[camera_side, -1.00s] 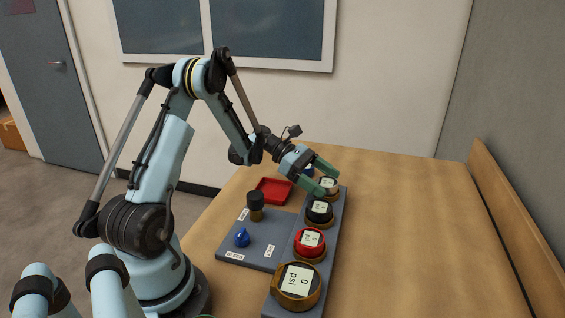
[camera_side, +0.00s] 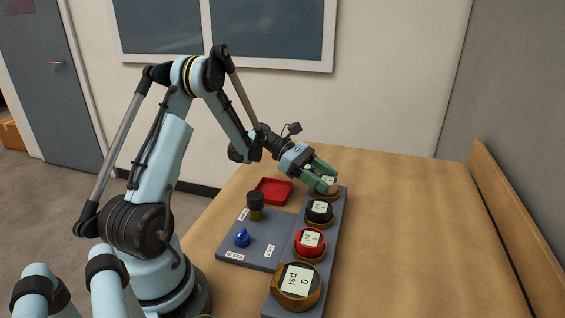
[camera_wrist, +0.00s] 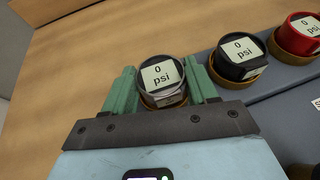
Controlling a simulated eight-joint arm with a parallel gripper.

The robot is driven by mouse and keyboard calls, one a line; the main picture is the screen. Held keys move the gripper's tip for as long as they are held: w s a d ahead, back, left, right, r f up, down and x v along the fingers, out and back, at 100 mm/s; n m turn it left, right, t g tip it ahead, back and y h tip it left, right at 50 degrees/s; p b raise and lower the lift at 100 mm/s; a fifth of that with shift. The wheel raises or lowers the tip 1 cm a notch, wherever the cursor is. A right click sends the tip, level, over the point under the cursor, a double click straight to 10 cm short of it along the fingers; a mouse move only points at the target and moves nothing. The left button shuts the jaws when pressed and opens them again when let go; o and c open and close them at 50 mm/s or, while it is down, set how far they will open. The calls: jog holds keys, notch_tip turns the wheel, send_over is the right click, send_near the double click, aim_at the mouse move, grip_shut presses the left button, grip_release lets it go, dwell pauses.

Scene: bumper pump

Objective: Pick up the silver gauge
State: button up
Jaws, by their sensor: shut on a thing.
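The silver gauge (camera_wrist: 163,82) shows "0 psi" on its face and sits upright in a brown ring-shaped seat at the far end of the gauge row. My gripper (camera_wrist: 160,88) has its green fingers shut on it, one on each side, in the wrist view. In the side view my gripper (camera_side: 323,177) is at the far end of the row, and its fingers hide most of the silver gauge (camera_side: 331,182).
A black gauge (camera_side: 319,212), a red gauge (camera_side: 310,241) and a large brass-rimmed gauge (camera_side: 297,286) stand nearer in the same row. A grey panel with a black knob (camera_side: 255,201) and blue knob (camera_side: 242,238) lies left. A red tray (camera_side: 273,190) stands behind it. The table's right side is clear.

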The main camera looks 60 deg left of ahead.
aim_at(322, 178)
jog(key=shift+r, duration=0.45)
notch_tip(322, 178, up, 3)
jog(key=shift+f, duration=0.1)
jog(key=s+d+r, duration=0.2)
jog(key=d+r, duration=0.4)
jog(key=d, duration=0.4)
notch_tip(322, 178, up, 14)
jog(key=s+d+n+t+y, duration=0.1)
jog(key=d+n+t+y, duration=0.2)
jog(key=n+t+y, duration=0.4)
notch_tip(322, 178, down, 13)
jog(key=a+m+g+h, duration=0.1)
jog(key=m+g+h, duration=0.6)
jog(key=shift+a+f, duration=0.2)
jog(key=shift+a, duration=0.15)
jog(key=shift+w, duration=0.1)
